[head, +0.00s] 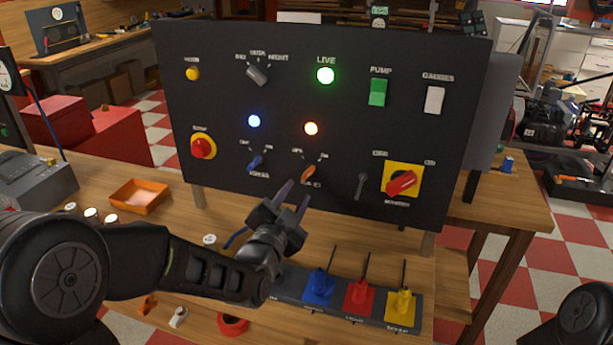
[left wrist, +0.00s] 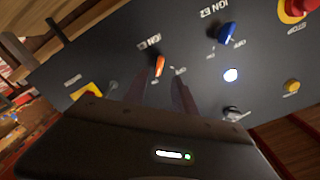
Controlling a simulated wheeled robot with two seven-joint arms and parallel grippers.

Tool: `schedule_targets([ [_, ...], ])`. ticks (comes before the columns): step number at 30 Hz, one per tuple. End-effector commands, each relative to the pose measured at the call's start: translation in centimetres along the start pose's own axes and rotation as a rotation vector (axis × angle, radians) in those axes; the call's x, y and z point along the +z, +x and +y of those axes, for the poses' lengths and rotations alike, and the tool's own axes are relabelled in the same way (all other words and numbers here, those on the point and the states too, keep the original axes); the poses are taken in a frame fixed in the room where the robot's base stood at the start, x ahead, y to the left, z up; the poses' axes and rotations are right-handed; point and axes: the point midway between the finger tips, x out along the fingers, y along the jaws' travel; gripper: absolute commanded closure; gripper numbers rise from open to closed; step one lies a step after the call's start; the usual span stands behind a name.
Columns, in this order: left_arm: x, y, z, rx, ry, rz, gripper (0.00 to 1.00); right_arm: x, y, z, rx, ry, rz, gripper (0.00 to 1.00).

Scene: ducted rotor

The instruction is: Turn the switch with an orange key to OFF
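The orange key (head: 308,174) sits in a switch on the black panel, below an orange lamp. An OFF label is at its upper left and an ON label at its upper right. The key leans, its upper end toward ON. In the left wrist view the orange key (left wrist: 160,66) shows just beyond the fingertips. My left gripper (head: 296,199) is open and empty, just below and left of the key. Its two fingers (left wrist: 160,92) point at the panel with a gap between them. I see no contact with the key. My right gripper is out of view.
A blue key (head: 256,163) is left of the orange one. A grey lever (head: 361,186) and a red rotary switch on a yellow plate (head: 402,165) are to the right. Blue, red and yellow handles (head: 359,298) stand below. An orange tray (head: 139,196) lies on the bench at left.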

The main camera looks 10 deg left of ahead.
Motion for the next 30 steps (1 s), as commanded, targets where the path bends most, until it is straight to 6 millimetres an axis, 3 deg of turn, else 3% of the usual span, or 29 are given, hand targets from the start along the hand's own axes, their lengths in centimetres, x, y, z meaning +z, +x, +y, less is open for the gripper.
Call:
schedule_targets([
  [5,0.0,1.1,0.0,0.001,0.002,-0.001,0.67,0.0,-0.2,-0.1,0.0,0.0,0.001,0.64],
  [18,0.0,7.2,0.0,0.002,0.002,-0.002,0.67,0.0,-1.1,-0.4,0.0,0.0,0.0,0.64],
  [29,0.1,7.8,0.1,0.001,-0.001,-0.001,0.67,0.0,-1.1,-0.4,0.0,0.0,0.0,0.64],
  [30,0.1,7.8,0.1,0.001,-0.001,-0.001,0.71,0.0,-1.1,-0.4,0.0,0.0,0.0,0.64],
])
